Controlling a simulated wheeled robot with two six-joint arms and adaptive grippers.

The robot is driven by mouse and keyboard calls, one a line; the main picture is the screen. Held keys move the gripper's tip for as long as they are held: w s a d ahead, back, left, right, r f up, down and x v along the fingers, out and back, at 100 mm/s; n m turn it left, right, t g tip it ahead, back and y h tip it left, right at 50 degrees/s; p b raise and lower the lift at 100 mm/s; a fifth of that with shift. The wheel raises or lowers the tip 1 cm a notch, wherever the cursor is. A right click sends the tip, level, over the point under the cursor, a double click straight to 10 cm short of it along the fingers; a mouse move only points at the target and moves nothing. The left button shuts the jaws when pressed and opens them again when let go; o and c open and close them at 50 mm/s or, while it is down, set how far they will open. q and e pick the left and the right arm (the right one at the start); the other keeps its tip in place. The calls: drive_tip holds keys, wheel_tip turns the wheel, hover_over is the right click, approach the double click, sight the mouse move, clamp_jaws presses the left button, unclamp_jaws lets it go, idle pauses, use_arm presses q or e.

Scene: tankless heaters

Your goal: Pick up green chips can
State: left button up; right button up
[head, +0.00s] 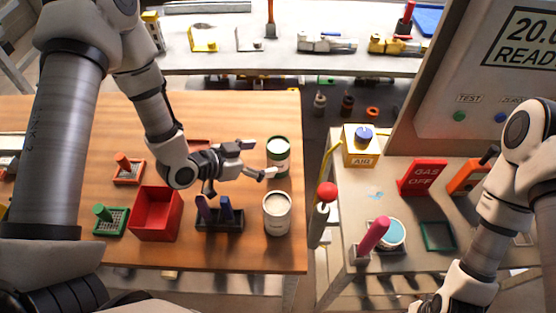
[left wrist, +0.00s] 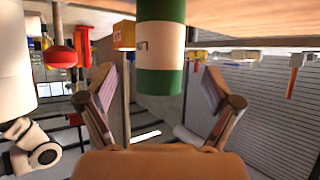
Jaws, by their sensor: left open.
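The green chips can (head: 278,158) stands upright near the right edge of the wooden table, white with green bands. My left gripper (head: 254,162) is open just left of it, its fingers pointing toward the can. In the left wrist view, the can (left wrist: 160,45) is ahead in the middle, in line with the gap between the spread fingers of my left gripper (left wrist: 158,88). Its far end is cut off by the picture edge. I cannot tell whether a finger touches it. My right arm shows at the lower right; its gripper is out of view.
A white can (head: 277,214) stands close in front of the green one. A dark holder with purple and blue pegs (head: 220,217) and a red bin (head: 157,214) are to the left. A red-knobbed lever (head: 326,195) stands beyond the table's right edge.

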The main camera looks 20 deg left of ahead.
use_arm(q)
drive_tip(key=x, duration=0.1)
drive_tip(key=p+x, duration=0.1)
drive_tip(key=x, duration=0.1)
drive_tip(key=p+x, duration=0.1)
drive_tip(key=x, duration=0.1)
drive_tip(key=shift+w+d+r, duration=0.15)
drive_tip(key=shift+r, duration=0.05)
drive_tip(key=shift+w+d+f, duration=0.2)
drive_tip(key=shift+w+f, duration=0.05)
drive_tip(key=shift+s, duration=0.1)
drive_tip(key=c, duration=1.5)
drive_tip(key=shift+c, duration=0.2)
drive_tip(key=shift+r, duration=0.15)
